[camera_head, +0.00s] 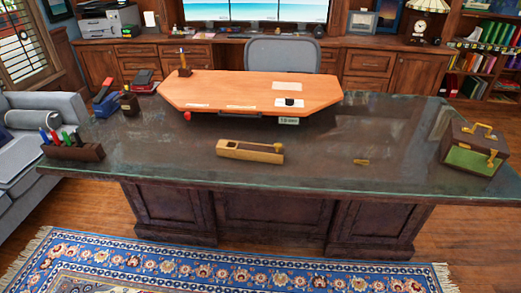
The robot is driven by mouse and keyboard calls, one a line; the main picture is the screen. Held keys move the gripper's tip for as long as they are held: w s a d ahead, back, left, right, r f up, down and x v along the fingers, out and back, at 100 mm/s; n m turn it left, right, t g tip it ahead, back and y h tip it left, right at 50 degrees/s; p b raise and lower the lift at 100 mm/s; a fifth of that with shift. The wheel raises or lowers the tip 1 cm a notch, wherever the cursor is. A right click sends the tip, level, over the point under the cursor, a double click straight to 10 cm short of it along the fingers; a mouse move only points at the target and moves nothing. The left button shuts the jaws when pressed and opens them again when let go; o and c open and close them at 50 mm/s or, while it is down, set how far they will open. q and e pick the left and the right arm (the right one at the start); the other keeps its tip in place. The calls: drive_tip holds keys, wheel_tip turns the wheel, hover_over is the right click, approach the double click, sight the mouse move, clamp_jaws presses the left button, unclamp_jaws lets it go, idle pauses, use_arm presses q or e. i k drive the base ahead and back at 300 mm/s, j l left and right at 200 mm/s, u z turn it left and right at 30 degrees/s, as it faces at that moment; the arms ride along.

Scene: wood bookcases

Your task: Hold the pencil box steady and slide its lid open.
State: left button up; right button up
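A long, light-brown wooden box (250,154), which looks like the pencil box, lies on the front middle of the dark desk. It runs left to right, and its right end is slightly nearer to me. A darker patch shows along its top; it is too small to tell how the lid sits. No gripper touches it. Neither of my grippers is in view.
The dark glossy desk (320,172) has free room around the box. A brown case with green (468,158) stands at the right end, a pen holder (73,152) at the left. An orange-brown raised board (250,88) lies behind.

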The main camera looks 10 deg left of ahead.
sight(278, 149)
drive_tip(key=i+l, duration=0.45)
drive_tip(key=i+l+u, duration=0.3)
drive_tip(key=l, duration=0.35)
drive_tip(key=i+l+u, duration=0.15)
drive_tip(key=l, duration=0.2)
drive_tip(key=i, duration=0.05)
